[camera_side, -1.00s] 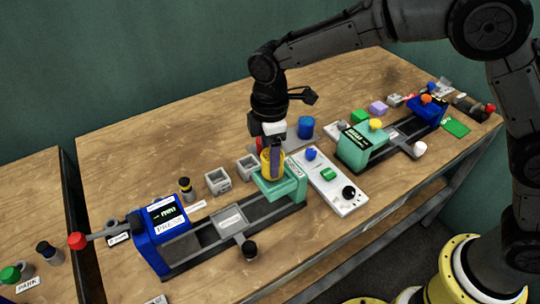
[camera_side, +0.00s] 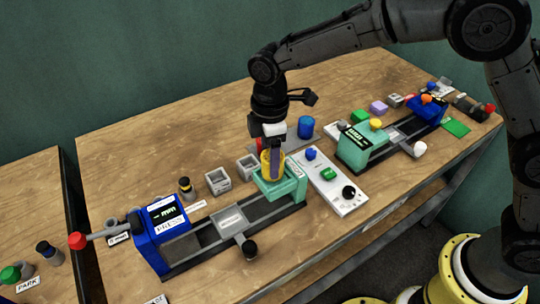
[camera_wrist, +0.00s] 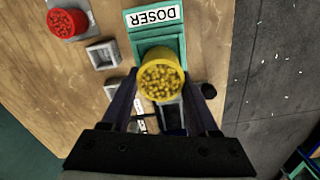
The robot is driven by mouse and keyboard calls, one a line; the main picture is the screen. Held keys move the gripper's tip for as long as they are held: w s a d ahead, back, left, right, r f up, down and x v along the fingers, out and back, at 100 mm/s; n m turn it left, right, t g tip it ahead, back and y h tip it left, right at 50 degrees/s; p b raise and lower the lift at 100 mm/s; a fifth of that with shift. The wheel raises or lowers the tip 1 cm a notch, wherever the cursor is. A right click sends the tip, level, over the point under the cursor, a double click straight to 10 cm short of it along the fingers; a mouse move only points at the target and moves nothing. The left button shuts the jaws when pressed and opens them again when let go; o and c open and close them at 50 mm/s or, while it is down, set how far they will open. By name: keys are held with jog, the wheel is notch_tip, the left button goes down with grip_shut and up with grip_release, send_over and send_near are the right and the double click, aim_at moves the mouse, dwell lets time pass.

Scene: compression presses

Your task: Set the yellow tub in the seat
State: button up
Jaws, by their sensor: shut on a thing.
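The yellow tub (camera_wrist: 160,76), filled with yellow granules, is between the fingers of my gripper (camera_wrist: 163,88) in the wrist view. In the side view my gripper (camera_side: 273,160) is shut on the tub (camera_side: 266,170), which is upright over the teal end block (camera_side: 290,188) of the near press. The same teal block (camera_wrist: 158,44) shows behind the tub in the wrist view, beside a DOSER label (camera_wrist: 154,16). The tub's base is hidden, so I cannot tell whether it touches the block.
The press's blue end (camera_side: 160,232) stands at the left. Grey square holders (camera_side: 218,181) sit behind the rail. A white control panel (camera_side: 334,183) is close on the right, with a blue cylinder (camera_side: 306,126) behind. A second press (camera_side: 362,148) stands further right.

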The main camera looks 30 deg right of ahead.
jog(key=shift+f, duration=0.6)
jog(key=o, duration=1.5)
